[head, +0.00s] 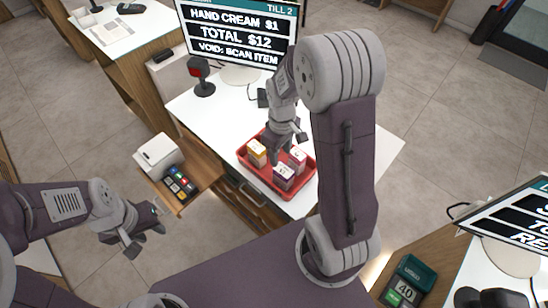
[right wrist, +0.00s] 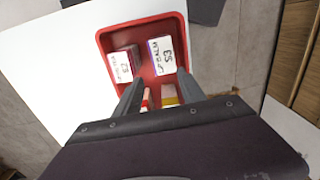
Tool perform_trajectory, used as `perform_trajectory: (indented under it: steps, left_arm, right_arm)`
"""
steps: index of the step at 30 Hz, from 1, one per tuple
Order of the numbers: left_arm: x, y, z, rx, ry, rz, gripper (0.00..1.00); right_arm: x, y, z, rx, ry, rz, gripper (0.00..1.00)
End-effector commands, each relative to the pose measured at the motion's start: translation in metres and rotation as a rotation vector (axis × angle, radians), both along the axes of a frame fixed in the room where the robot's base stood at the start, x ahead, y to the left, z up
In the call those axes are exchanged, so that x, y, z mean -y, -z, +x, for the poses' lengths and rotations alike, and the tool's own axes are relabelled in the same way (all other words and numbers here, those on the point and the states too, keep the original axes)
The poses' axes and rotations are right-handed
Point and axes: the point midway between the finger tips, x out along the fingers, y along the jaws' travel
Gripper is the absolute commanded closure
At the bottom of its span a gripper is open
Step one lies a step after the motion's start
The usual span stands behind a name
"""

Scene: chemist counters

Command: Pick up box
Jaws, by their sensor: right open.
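A red tray (head: 248,168) holds several small boxes with printed labels. In the head view these are an orange-yellow box (head: 257,152), a purple box (head: 284,177) and a pink box (head: 297,159). In the right wrist view, a dark red box (right wrist: 122,64) marked $2 and a purple-edged box (right wrist: 162,56) marked $3 lie towards the tray's far side. A yellow-edged box (right wrist: 169,96) shows partly between my fingers. My right gripper (right wrist: 160,90) is open, pointing down over the tray, and nothing is held. My left gripper (head: 157,220) is open and empty, away from the counter.
The tray's white counter (head: 352,150) also carries a till screen (head: 240,35) and a scanner (head: 202,75) behind the tray. A green terminal (head: 408,282) stands at lower right.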

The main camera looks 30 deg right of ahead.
Motion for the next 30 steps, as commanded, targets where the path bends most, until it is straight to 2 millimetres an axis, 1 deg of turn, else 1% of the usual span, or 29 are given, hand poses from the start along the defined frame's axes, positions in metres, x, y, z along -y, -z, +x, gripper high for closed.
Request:
perform_trajectory:
  steps: [3,9,13,15,19,21,23,26,30]
  left_arm:
    - [0.0,-0.002,-0.001,-0.001,0.0,0.0,0.64]
    - [0.0,-0.008,-0.001,-0.001,0.0,0.0,0.64]
    - [0.0,-0.008,0.0,-0.001,0.0,0.0,0.64]
    - [0.0,-0.012,0.0,-0.001,0.0,0.0,0.64]
    - [0.0,-0.023,0.0,-0.001,0.0,0.0,0.64]
    - [0.0,-0.024,0.0,0.0,0.0,0.0,0.64]
    - [0.0,-0.024,0.0,0.0,0.0,0.0,0.64]
    - [0.0,-0.024,0.0,-0.001,0.0,0.0,0.64]
    - [0.0,-0.024,0.0,-0.001,0.0,0.0,0.64]
  right_arm:
    - [0.0,0.005,-0.001,-0.004,0.001,0.001,0.53]
    - [0.0,0.034,-0.002,-0.004,0.001,0.0,0.53]
    - [0.0,0.039,-0.002,0.0,0.001,0.0,0.53]
    - [0.0,0.044,-0.003,-0.004,0.002,0.001,0.53]
    - [0.001,0.066,-0.008,-0.008,0.003,0.001,0.53]
    - [0.001,0.079,-0.008,-0.006,0.002,0.001,0.53]
    - [0.001,0.086,-0.008,-0.005,0.002,0.001,0.53]
    - [0.001,0.091,-0.007,-0.001,0.002,0.0,0.53]
    - [0.001,0.091,-0.007,0.0,0.002,0.0,0.53]
